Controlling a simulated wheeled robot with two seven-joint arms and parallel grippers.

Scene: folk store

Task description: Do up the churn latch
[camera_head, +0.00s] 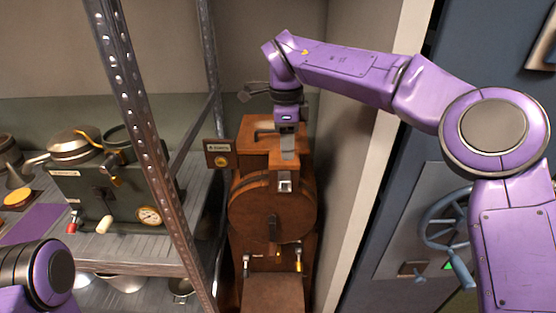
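The churn (258,215) is a round wooden drum in a brown wooden frame, at the middle of the head view. A small metal latch-like fitting (285,183) sits on the upper front of the drum. My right gripper (287,154) points down just above this fitting, in front of the upper wooden box. A small gap seems to show between them; I cannot tell whether they touch. Its fingers look like one grey block, so their opening is unclear. My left arm shows only at the lower left corner, and its gripper is out of view.
A metal shelf (120,244) at left holds a green machine with a gauge (149,215) and several pots. Its upright post (150,140) stands left of the churn. A small wooden sign (218,153) is beside the churn. A wall is close at right, with a blue handwheel (446,218) beyond.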

